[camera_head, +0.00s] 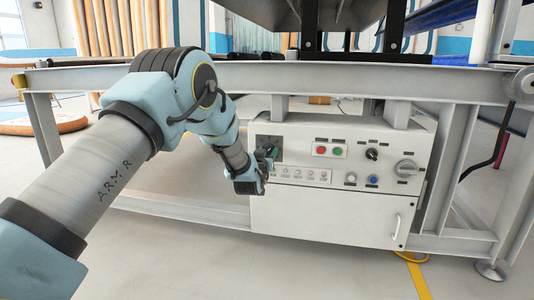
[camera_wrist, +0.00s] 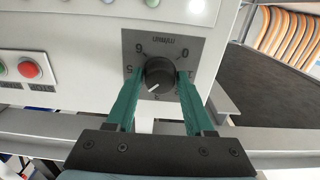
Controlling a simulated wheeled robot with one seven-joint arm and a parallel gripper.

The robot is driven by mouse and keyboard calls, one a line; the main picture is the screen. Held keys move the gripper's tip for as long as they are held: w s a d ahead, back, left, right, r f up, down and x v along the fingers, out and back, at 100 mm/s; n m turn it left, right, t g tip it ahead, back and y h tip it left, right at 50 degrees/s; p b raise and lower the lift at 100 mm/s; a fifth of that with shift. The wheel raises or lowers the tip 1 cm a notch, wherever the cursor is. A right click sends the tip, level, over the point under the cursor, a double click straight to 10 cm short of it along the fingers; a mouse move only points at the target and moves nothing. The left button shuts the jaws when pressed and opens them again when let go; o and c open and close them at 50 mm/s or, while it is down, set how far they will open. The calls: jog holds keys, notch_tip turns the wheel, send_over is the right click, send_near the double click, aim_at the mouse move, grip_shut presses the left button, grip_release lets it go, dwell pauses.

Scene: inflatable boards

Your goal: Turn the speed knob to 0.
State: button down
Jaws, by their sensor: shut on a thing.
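The speed knob (camera_wrist: 159,74) is round and black, on a grey dial plate (camera_wrist: 190,48) with numerals around it. A 0 shows at the plate's upper right in the wrist view. A white pointer line on the knob points to the lower left there, away from the 0. Fingers hide some lower marks. My gripper (camera_wrist: 158,88) has its two green fingers on either side of the knob and is shut on it. In the head view my gripper (camera_head: 270,157) is at the panel's left end, hiding most of the knob; the dial plate (camera_head: 262,142) shows partly behind it.
The white control box (camera_head: 330,218) hangs under a grey metal frame (camera_head: 300,78). Right of the dial are a red button (camera_head: 321,151), a green button (camera_head: 338,152), a black knob (camera_head: 372,155) and a grey rotary switch (camera_head: 405,168). A row of small buttons lies below.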

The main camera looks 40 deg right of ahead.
jog(key=shift+n, duration=0.4)
jog(key=shift+n+b, duration=2.4)
jog(key=shift+n, duration=15.1)
